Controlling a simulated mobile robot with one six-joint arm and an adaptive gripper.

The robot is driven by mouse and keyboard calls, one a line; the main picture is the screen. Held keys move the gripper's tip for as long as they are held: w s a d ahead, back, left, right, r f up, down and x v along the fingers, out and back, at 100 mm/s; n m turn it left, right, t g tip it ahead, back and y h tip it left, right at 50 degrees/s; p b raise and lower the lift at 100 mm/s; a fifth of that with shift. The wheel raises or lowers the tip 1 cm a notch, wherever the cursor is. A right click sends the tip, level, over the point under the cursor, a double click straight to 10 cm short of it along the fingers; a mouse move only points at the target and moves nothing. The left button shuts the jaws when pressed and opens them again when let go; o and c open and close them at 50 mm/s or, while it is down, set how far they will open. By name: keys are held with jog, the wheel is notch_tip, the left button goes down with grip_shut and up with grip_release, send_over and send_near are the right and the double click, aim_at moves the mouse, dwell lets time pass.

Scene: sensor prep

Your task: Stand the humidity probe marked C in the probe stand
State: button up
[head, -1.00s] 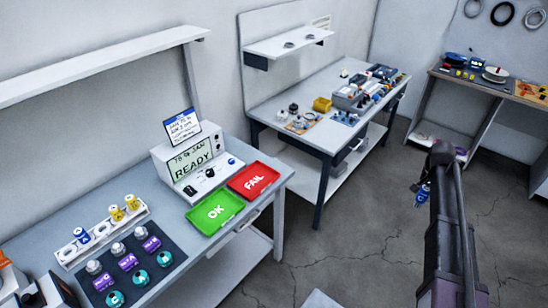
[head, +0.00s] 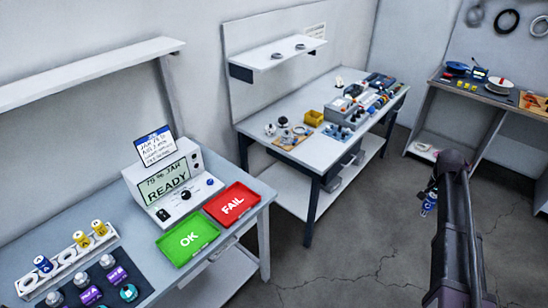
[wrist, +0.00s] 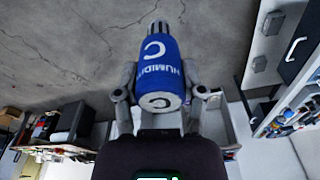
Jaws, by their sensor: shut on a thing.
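The humidity probe (wrist: 158,72) is a blue cylinder with a grey tip, marked C, with partly readable humidity lettering. My gripper (wrist: 158,88) is shut on it, one finger on each side. In the head view the blue probe (head: 429,204) hangs at the end of my arm, above open floor and away from the benches. A white rack with round holes, which looks like the probe stand (head: 75,265), lies on the left bench. It holds a blue probe (head: 43,264) and two yellow probes (head: 90,235), with empty holes between them.
A dark mat with several purple, grey and teal parts (head: 90,295) lies before the rack. A READY tester (head: 165,185), green OK tray (head: 188,239) and red FAIL tray (head: 232,204) share that bench. A cluttered second bench (head: 300,150) stands behind. Floor between is clear.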

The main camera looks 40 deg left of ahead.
jog(key=shift+w, duration=0.25)
jog(key=shift+s+a, duration=0.1)
jog(key=shift+a, duration=0.2)
